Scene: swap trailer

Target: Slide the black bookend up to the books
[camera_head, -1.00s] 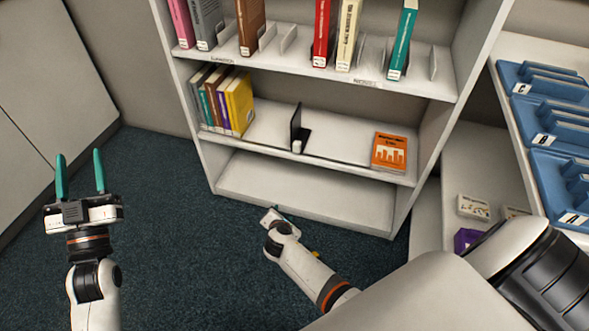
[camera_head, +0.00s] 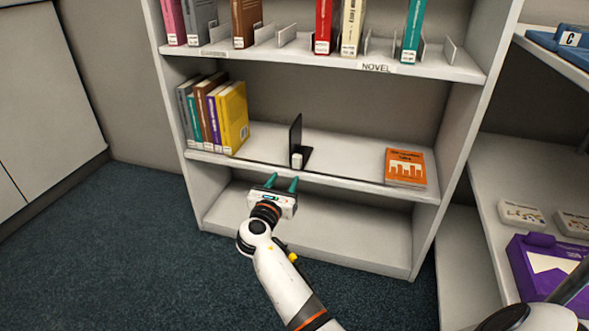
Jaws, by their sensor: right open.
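The black bookend (camera_head: 297,139) stands upright on the middle shelf, with a small white block or label at its front foot. The books (camera_head: 215,115) stand in a row at the left end of that shelf, a yellow one (camera_head: 232,117) outermost on the right. A gap of bare shelf lies between the yellow book and the bookend. My right gripper (camera_head: 283,182) is open and empty, its teal fingers pointing at the middle shelf's front edge, below and slightly left of the bookend and apart from it. My left gripper is out of view.
An orange book (camera_head: 405,168) lies flat at the right of the middle shelf (camera_head: 345,150). The upper shelf holds several upright books and metal dividers (camera_head: 287,35). The bottom shelf (camera_head: 330,235) is empty. A side shelf at right holds a purple box (camera_head: 545,270).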

